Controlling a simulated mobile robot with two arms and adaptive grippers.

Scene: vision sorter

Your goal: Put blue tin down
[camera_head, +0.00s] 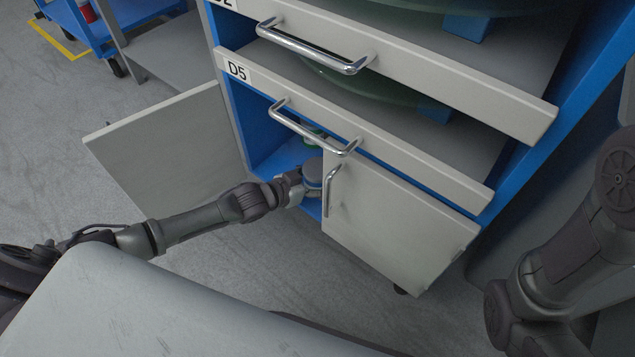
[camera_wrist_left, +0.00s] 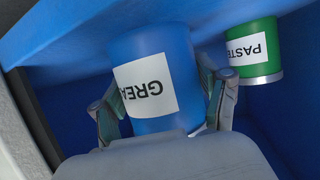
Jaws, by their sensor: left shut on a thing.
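The blue tin (camera_wrist_left: 183,45) has a white label reading "GREA", upside down in the left wrist view. My left gripper (camera_wrist_left: 160,85) is shut on it, one finger on each side.
A green tin (camera_wrist_left: 262,80) labelled "PASTE" stands close beside the blue tin. The left cupboard door (camera_head: 170,150) is swung open; the right door (camera_head: 395,215) borders my gripper. Drawer D5 (camera_head: 390,140) juts out above. A blue cart (camera_head: 110,20) stands far left.

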